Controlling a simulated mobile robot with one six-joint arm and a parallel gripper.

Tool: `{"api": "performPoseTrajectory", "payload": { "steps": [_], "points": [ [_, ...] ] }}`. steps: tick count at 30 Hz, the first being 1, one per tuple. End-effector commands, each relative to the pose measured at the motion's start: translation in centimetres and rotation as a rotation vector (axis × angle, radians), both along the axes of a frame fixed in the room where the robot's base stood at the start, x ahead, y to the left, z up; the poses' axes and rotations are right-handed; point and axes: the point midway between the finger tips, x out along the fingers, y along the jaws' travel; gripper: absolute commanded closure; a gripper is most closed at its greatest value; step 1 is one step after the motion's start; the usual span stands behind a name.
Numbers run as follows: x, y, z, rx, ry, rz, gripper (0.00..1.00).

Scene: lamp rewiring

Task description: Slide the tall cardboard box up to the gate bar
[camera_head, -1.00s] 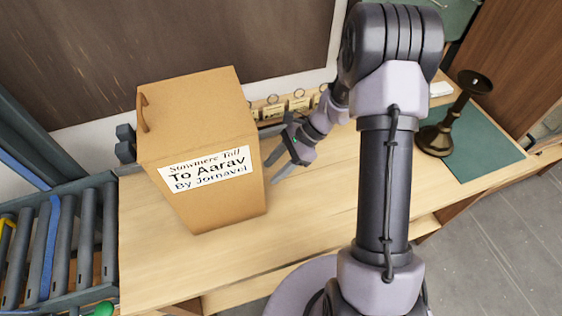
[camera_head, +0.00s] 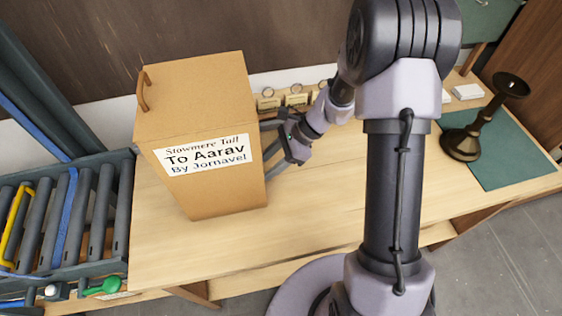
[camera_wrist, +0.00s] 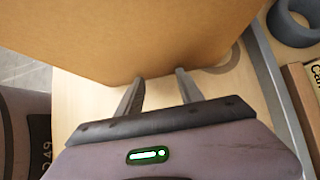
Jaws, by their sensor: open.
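The tall cardboard box (camera_head: 215,195) stands upright on the wooden bench, near its left end. It has a handle at its top left and a white label reading "To Aarav". My gripper (camera_head: 269,151) is at the box's right side, low down, with its fingers apart. In the wrist view the two open fingertips (camera_wrist: 159,76) point at the box's side (camera_wrist: 130,40) near its base. They look to be touching it or very close, with nothing between them.
A roller conveyor (camera_head: 88,220) adjoins the bench's left end. Ringed tags (camera_head: 296,99) line the bench's back edge. The bench top (camera_head: 240,235) in front of the box is clear.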

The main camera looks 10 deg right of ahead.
Motion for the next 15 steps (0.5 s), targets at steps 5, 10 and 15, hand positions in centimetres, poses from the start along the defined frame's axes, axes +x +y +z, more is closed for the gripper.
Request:
{"api": "performPoseTrajectory", "payload": {
  "steps": [5, 10, 15],
  "points": [
    [0.0, 0.2, 0.0, 0.001, 0.001, 0.000, 0.56],
    [0.0, 0.6, 0.0, 0.001, 0.001, 0.002, 0.56],
    [0.0, 2.9, -0.1, 0.001, 0.000, 0.003, 0.56]
  ]
}}
